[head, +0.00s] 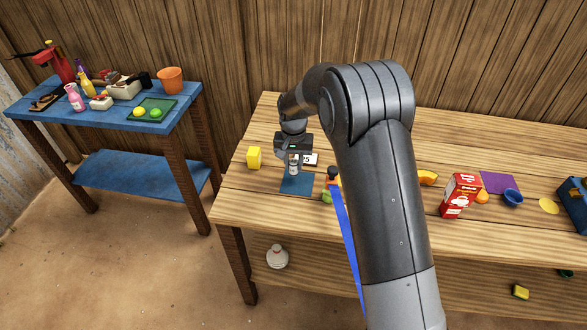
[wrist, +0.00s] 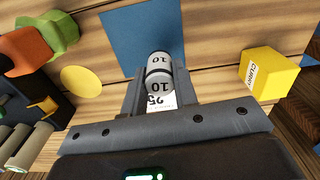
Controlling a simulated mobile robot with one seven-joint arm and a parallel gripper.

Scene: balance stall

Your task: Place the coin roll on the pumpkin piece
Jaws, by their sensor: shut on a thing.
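My gripper (head: 293,154) is over the left part of the wooden table, beside a blue mat. In the wrist view its fingers (wrist: 158,82) are shut on the coin roll (wrist: 158,68), a grey cylinder with a dark band and "10" printed on it. The roll also shows in the head view (head: 293,168), below my gripper. Whether it touches the surface below I cannot tell.
A green item (wrist: 60,32) and a yellow disc (wrist: 80,81) lie nearby. A red carton (head: 461,195) and blue bowl (head: 512,198) stand to the right.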

